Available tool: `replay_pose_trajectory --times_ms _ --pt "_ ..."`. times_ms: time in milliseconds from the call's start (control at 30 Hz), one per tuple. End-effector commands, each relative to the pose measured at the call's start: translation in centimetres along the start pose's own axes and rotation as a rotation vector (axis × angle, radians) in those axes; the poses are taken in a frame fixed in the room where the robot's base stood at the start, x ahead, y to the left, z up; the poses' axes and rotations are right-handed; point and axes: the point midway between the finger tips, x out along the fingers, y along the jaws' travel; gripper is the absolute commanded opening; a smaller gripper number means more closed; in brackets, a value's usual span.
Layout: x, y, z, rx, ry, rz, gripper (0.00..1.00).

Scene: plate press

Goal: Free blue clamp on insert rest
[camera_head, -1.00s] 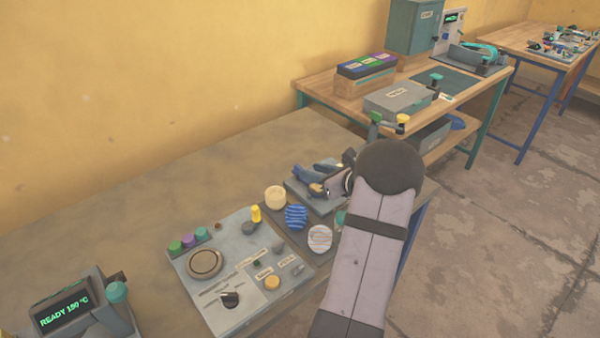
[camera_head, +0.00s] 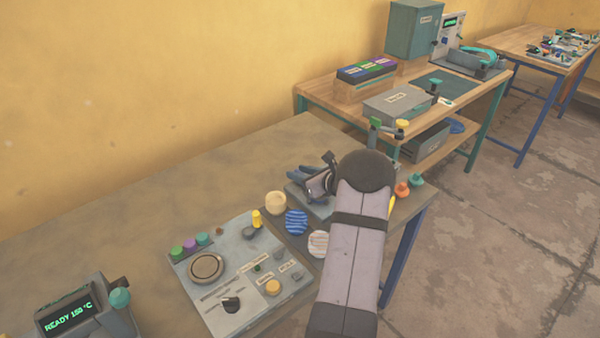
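A grey plate (camera_head: 296,192), apparently the insert rest, lies near the right end of the near bench. A dark blue piece (camera_head: 302,173), apparently the blue clamp, shows at its back. My gripper (camera_head: 317,189) is over this plate, in front of the blue piece and overlapping it in the view. I cannot tell whether they touch. My arm and wrist hide the plate's right side. The fingers are too small and covered to show whether they are open or shut, or hold anything.
Left of the plate, a dark tray holds a cream disc (camera_head: 276,203), a blue striped disc (camera_head: 296,222) and a pale striped disc (camera_head: 318,243). A control panel (camera_head: 235,275) and a display reading READY 150 °C (camera_head: 66,310) stand further left. The back-left bench top is clear.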

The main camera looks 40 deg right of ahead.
Motion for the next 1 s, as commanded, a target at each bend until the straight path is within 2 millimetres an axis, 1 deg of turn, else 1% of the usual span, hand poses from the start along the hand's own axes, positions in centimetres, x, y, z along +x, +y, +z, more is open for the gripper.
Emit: replay_pose_trajectory --times_ms 133,167,200,267,300,667,1000 --pt "0.0 0.01 -0.02 0.0 0.0 0.0 0.3" --pt "0.0 0.01 -0.03 0.0 0.0 0.0 0.27" --pt "0.0 0.01 -0.03 0.0 0.0 0.0 0.18" --pt "-0.01 0.02 -0.03 0.0 0.0 0.0 0.03" --pt "-0.01 0.02 -0.03 0.0 0.0 0.0 0.0" --pt "-0.02 0.01 -0.07 -0.011 0.001 0.027 0.0" --pt "-0.02 -0.12 -0.14 -0.073 0.001 0.172 0.0"
